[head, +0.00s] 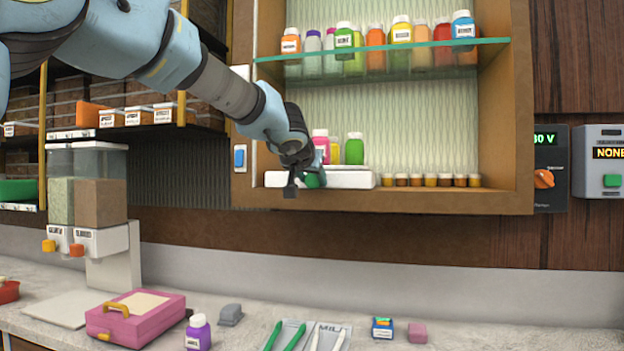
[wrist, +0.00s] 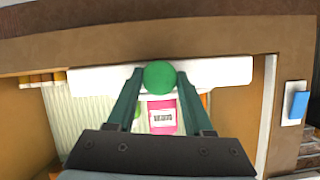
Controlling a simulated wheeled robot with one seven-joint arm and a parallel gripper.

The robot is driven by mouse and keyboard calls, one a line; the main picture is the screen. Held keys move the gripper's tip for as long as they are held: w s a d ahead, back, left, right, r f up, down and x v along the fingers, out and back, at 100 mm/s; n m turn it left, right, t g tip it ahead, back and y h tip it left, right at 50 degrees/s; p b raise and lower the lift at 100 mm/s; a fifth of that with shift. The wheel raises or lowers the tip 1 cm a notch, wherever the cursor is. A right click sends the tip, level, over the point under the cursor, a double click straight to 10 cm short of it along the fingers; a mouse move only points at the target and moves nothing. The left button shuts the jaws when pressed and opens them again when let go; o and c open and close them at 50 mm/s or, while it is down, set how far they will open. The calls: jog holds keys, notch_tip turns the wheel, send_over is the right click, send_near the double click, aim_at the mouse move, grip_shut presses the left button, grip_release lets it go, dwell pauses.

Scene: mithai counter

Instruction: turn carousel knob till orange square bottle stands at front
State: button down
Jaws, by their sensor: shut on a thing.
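The carousel's white base (head: 345,179) stands on the cabinet's lower shelf, and its front also shows in the wrist view (wrist: 222,71). My gripper (head: 302,182) is shut on the round green knob (head: 315,181) at the base's front. In the wrist view the knob (wrist: 159,75) sits between my two fingertips. A pink bottle (wrist: 162,117) with a white label stands directly behind the knob. A sliver of orange (wrist: 205,102) shows beside my right finger; its shape is hidden. In the head view, pink, yellow and green bottles (head: 354,149) show on the carousel; my gripper hides others.
Several small jars (head: 431,181) line the shelf right of the carousel. A glass shelf (head: 400,50) with several bottles is above. The cabinet's left side wall and a blue switch (head: 239,156) are close to my arm. The counter below holds a pink box (head: 135,318).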

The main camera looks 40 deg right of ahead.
jog(key=shift+f+b, duration=0.15)
jog(key=shift+b, duration=0.35)
jog(key=m+b, duration=0.1)
jog(key=b, duration=0.1)
jog(key=m+t+b, duration=0.1)
jog(key=b, duration=0.1)
jog(key=shift+s+d+f+y, duration=0.1)
jog(key=shift+s+f+y, duration=0.1)
jog(key=shift+y, duration=0.1)
jog(key=m+t+b, duration=0.1)
jog(key=m+b, duration=0.1)
jog(key=b, duration=0.1)
jog(key=m+t+b, duration=0.1)
jog(key=m+b, duration=0.1)
jog(key=b, duration=0.2)
jog(key=shift+f+t+y, duration=0.15)
jog(key=shift+t+y, duration=0.15)
jog(key=shift+y, duration=0.1)
jog(key=m+t+b, duration=0.2)
jog(key=m+b, duration=0.2)
jog(key=b, duration=0.3)
jog(key=shift+s+d+f+m, duration=0.1)
jog(key=shift+m, duration=0.3)
jog(key=m+t+b, duration=0.1)
jog(key=m+b, duration=0.1)
jog(key=b, duration=0.1)
jog(key=shift+m+t+h, duration=0.3)
jog(key=shift+m, duration=0.1)
jog(key=shift+r, duration=0.2)
